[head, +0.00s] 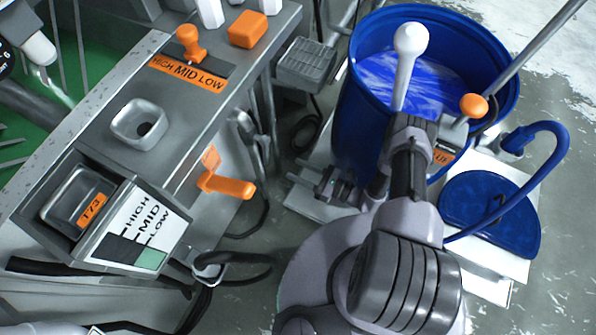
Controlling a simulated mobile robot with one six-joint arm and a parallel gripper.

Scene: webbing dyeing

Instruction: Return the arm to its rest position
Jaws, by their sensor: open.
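My arm rises from its round base at the bottom centre and folds back on itself in front of the blue barrel. My gripper (326,186) is at the end of the folded arm, left of the upper arm link and low in front of the barrel. It points left, with its small dark jaws open and no object visible between them. The jaws are small in the picture, and part of the wrist is hidden behind the arm links.
A blue barrel (350,125) of blue liquid stands behind my arm. A white-knobbed lever (408,45) and an orange-knobbed lever (473,105) are close by. A blue lid (490,213) and hose (540,180) lie right. The grey machine (215,100) with an orange crank (228,186) stands left.

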